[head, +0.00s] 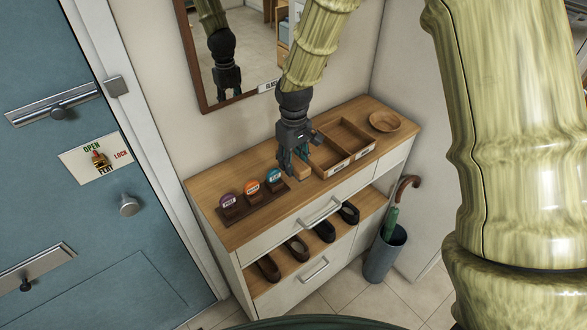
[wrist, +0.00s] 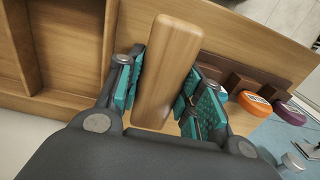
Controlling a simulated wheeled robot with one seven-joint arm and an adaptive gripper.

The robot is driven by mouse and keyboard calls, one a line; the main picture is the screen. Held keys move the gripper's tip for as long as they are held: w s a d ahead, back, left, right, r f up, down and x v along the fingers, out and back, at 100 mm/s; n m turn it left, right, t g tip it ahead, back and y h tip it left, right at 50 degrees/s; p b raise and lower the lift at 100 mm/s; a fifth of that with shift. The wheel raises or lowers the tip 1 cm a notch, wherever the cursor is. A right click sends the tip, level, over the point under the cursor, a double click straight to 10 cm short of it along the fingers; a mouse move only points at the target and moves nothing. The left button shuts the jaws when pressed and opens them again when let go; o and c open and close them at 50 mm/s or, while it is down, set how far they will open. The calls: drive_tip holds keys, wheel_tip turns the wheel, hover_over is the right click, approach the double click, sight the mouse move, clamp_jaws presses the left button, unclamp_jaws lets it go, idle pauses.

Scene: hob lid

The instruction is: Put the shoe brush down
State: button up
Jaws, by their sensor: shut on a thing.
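The shoe brush (head: 302,171) is a plain wooden block, held in my gripper (head: 294,158) over the wooden top of the shoe cabinet (head: 222,234). In the wrist view, the brush (wrist: 169,68) lies lengthwise between the two teal finger pads of my gripper (wrist: 165,95). Its bristles are hidden. I cannot tell whether the brush touches the cabinet top. The gripper is between a dark rack of polish tins on its left and a wooden compartment tray on its right, in the head view.
The rack (head: 262,207) carries purple, orange and teal tins. The compartment tray (head: 338,175) has labelled fronts and looks empty. A wooden bowl (head: 388,121) stands at the far right. A mirror (head: 250,62) hangs behind. Shoes, an umbrella stand (head: 384,255) and a blue door (head: 60,200) are around.

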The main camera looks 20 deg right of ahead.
drive_tip(key=shift+s+f, duration=0.15)
drive_tip(key=shift+f, duration=0.2)
drive_tip(key=f, duration=0.2)
drive_tip(key=p, duration=0.1)
drive_tip(key=shift+w+f, duration=0.25)
drive_tip(key=shift+f, duration=0.3)
drive_tip(key=shift+s, duration=0.15)
drive_tip(key=shift+f, duration=0.1)
drive_tip(key=shift+f, duration=0.15)
drive_tip(key=o, duration=0.8)
drive_tip(key=shift+r, duration=0.3)
